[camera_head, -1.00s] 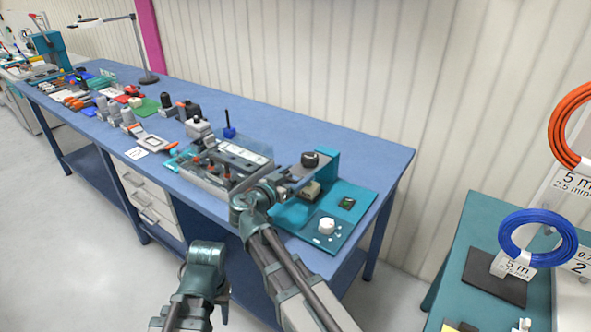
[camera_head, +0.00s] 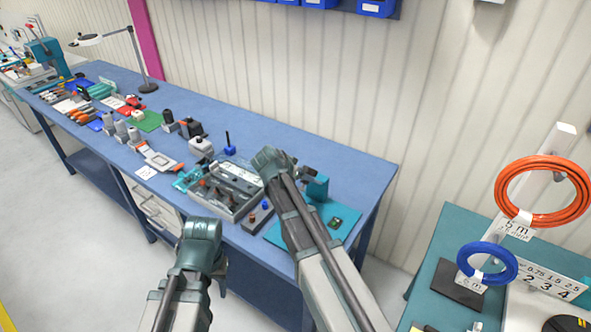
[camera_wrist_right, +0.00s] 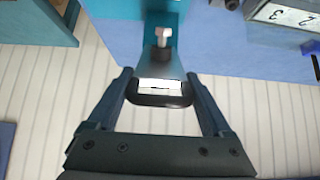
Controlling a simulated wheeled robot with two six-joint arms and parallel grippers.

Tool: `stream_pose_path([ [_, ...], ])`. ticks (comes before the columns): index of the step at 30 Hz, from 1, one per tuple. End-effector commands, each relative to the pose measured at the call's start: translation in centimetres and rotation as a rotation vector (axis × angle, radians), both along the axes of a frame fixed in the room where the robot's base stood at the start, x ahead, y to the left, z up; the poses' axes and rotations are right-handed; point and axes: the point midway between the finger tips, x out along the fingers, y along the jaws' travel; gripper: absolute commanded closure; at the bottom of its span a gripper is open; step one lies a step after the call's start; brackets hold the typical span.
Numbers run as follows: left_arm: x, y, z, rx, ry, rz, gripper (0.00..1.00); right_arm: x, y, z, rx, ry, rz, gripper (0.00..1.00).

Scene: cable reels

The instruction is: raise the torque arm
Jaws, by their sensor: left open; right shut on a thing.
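The torque arm (camera_wrist_right: 159,64) shows in the right wrist view as a grey tapered bar leading to a teal body, with a black grip and a white label at its near end. My right gripper (camera_wrist_right: 160,80) is shut around that black grip. In the head view my right wrist (camera_head: 272,165) is above the teal station (camera_head: 318,188) at the table's right end and hides much of it. My left arm's end (camera_head: 201,235) is in front of the table's front edge, apart from the objects. Its gripper is open and empty; its fingertips are hard to make out.
A grey tray of parts (camera_head: 228,192) lies left of the teal station on the blue table (camera_head: 345,165). Several tools and small parts fill the table's left half. A green table (camera_head: 428,295) with orange (camera_head: 545,217) and blue (camera_head: 488,281) cable coils stands at the right.

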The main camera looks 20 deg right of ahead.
Motion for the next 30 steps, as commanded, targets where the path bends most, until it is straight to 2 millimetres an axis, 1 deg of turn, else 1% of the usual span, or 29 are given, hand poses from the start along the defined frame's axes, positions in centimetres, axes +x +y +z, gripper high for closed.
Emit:
stream_pose_path([
  [1, 0.0, 0.0, 2.2, -0.001, 0.000, 0.002, 0.55, 0.7, -0.6, 1.6, 0.030, 0.024, -0.005, 1.00],
  [6, 0.0, 0.0, 5.5, -0.002, 0.000, 0.008, 0.55, 2.0, -2.2, 3.0, 0.142, 0.111, -0.006, 1.00],
  [9, 0.0, 0.0, 7.1, -0.001, 0.001, 0.007, 0.55, 2.8, -3.2, 3.6, 0.208, 0.161, -0.005, 1.00],
  [19, 0.0, 0.0, 8.1, -0.001, 0.002, 0.005, 0.55, 5.5, -6.8, 4.5, 0.223, 0.171, 0.000, 1.00],
  [24, -0.1, 0.0, 8.2, -0.001, 0.002, 0.005, 0.55, 6.8, -8.6, 4.6, 0.221, 0.171, -0.001, 1.00],
  [30, 0.0, 0.0, 8.1, -0.001, 0.002, 0.005, 0.55, 8.0, -10.2, 4.5, 0.221, 0.171, -0.001, 1.00],
])
